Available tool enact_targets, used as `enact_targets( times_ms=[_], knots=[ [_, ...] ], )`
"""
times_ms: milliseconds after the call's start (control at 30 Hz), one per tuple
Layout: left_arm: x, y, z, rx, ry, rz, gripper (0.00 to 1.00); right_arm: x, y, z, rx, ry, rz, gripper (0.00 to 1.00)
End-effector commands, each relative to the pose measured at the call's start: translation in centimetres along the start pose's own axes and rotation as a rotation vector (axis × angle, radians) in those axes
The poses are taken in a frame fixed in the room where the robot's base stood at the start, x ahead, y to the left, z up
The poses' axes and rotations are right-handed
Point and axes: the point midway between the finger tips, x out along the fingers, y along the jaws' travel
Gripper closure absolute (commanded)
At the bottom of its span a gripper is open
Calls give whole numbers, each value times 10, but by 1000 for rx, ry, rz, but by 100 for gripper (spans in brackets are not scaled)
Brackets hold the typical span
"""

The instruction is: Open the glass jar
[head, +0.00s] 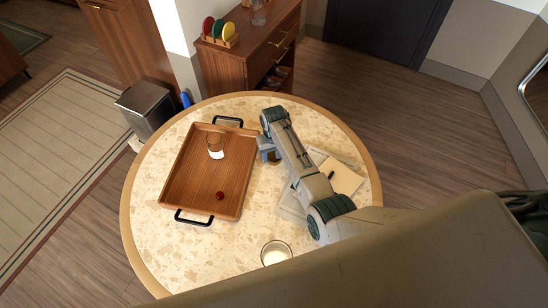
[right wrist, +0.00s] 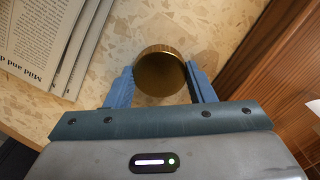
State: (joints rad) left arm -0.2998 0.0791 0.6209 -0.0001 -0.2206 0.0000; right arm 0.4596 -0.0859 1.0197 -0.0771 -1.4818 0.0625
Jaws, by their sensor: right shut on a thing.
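My right gripper (right wrist: 161,82) is shut on a round brass-coloured lid (right wrist: 160,70), with one blue finger against each side. In the head view the right gripper (head: 268,156) is over the table just right of the tray, and the lid is mostly hidden by it. I cannot tell whether a jar is under the lid. A clear glass vessel (head: 215,144) with a white lower part stands upright in the tray. Another open clear glass vessel (head: 276,252) with pale contents stands near the table's front edge. My left gripper is not in view.
The wooden tray (head: 187,184) with black handles holds a small dark red object (head: 220,195). Printed papers (right wrist: 45,40) and a notepad (head: 343,178) with a dark pen lie right of the gripper. The round table (head: 170,245) is clear at front left.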

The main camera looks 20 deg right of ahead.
Motion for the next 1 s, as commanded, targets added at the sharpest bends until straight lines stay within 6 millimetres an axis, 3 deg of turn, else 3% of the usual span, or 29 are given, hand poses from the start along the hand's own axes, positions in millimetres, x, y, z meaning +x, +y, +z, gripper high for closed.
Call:
enact_targets(
  times_ms=[300, 333, 433, 767, 1000],
  knots=[
    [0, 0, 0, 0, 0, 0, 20, 2, 0, 0, 0, 0, 0, 78],
    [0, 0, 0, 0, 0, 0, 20, 2, 0, 0, 0, 0, 0, 49],
    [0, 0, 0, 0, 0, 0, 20, 1, 0, 0, 0, 1, 0, 30],
    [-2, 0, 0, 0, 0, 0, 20, -2, 0, 0, 0, 1, 0, 29],
    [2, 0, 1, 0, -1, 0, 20, -32, 0, -1, 0, 6, 0, 29]
  ],
)
